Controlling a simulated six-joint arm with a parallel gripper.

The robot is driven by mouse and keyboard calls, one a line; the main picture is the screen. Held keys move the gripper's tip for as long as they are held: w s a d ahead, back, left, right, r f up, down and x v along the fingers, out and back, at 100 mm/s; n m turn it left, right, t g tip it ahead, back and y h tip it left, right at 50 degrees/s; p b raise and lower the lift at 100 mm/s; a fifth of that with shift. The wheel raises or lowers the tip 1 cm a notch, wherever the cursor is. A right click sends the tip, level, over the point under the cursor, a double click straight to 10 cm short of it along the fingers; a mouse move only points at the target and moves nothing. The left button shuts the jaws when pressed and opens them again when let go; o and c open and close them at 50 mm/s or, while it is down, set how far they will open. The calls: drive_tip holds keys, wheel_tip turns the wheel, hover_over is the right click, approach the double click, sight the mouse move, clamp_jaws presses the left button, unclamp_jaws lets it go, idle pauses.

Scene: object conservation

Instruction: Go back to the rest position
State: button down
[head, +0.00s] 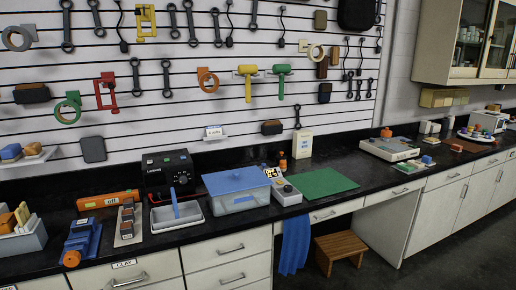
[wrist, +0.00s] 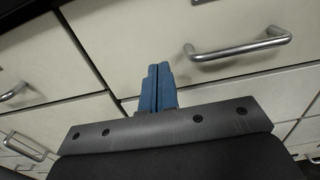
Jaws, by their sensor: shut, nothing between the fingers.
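My gripper (wrist: 157,88) shows in the wrist view. Its two blue fingers are together with nothing between them. It is in front of the pale drawer fronts (wrist: 130,45), and a metal drawer handle (wrist: 240,48) is to the right of the fingertips. Whether the fingers touch the drawer front cannot be told. The gripper and arm do not show in the head view.
A black counter (head: 375,183) runs along the slatted tool wall. On it are a blue-lidded container (head: 236,180), a green mat (head: 323,183) and a grey tray (head: 160,222). A blue cloth (head: 295,245) hangs over the front edge. A wooden stool (head: 341,246) stands below.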

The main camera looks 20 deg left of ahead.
sight(102, 281)
drive_tip(key=v, duration=0.8)
drive_tip(key=shift+s+d, duration=0.15)
drive_tip(key=shift+x, duration=6.55)
